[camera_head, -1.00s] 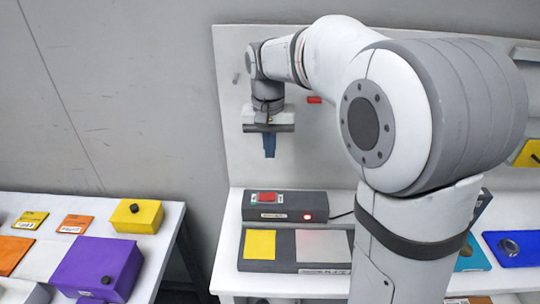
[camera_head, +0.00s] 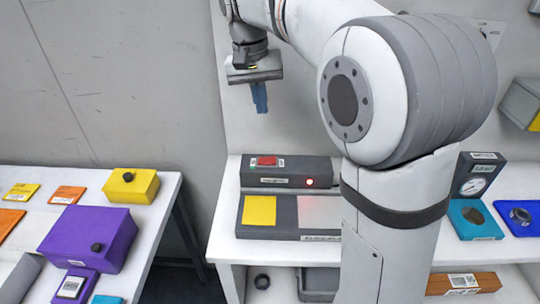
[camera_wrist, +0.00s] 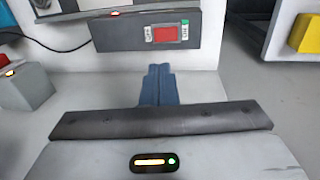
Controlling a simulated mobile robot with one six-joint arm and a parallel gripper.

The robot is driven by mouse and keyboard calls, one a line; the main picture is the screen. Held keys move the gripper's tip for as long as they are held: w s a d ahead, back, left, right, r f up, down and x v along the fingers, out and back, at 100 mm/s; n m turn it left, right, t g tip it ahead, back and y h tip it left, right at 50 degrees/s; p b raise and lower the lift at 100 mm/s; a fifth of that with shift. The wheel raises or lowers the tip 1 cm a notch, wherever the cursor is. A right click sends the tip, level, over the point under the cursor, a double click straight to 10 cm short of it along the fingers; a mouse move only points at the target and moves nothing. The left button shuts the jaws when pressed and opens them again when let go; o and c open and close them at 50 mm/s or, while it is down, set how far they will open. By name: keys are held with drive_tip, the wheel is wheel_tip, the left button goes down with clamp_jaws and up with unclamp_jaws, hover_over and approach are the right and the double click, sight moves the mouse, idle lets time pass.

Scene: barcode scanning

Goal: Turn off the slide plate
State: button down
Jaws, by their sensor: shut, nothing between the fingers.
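The slide plate station is a dark grey box (camera_head: 300,180) with a flat base (camera_head: 292,236) in front of it, on the white table. A red switch (camera_head: 267,161) sits on the box's top between small labels, and a red light (camera_head: 309,182) glows on its front. The base carries a yellow plate (camera_head: 259,210) and a pale plate with a red glow (camera_head: 318,212). My gripper (camera_head: 260,110) points down above and behind the box, its blue fingers shut and empty. In the wrist view the red switch (camera_wrist: 165,35) lies beyond the fingertips (camera_wrist: 159,68).
A gauge box (camera_head: 478,175) and teal and blue trays (camera_head: 515,232) stand right of my arm. The left table holds a purple box (camera_head: 88,240) and a yellow box (camera_head: 131,186). A grey wall panel rises behind the station.

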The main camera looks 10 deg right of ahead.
sight(271, 160)
drive_tip(key=f, duration=0.4)
drive_tip(key=d+f, duration=0.1)
drive_tip(key=f, duration=0.4)
drive_tip(key=d+f, duration=0.1)
drive_tip(key=f, duration=0.4)
drive_tip(key=shift+s, duration=0.15)
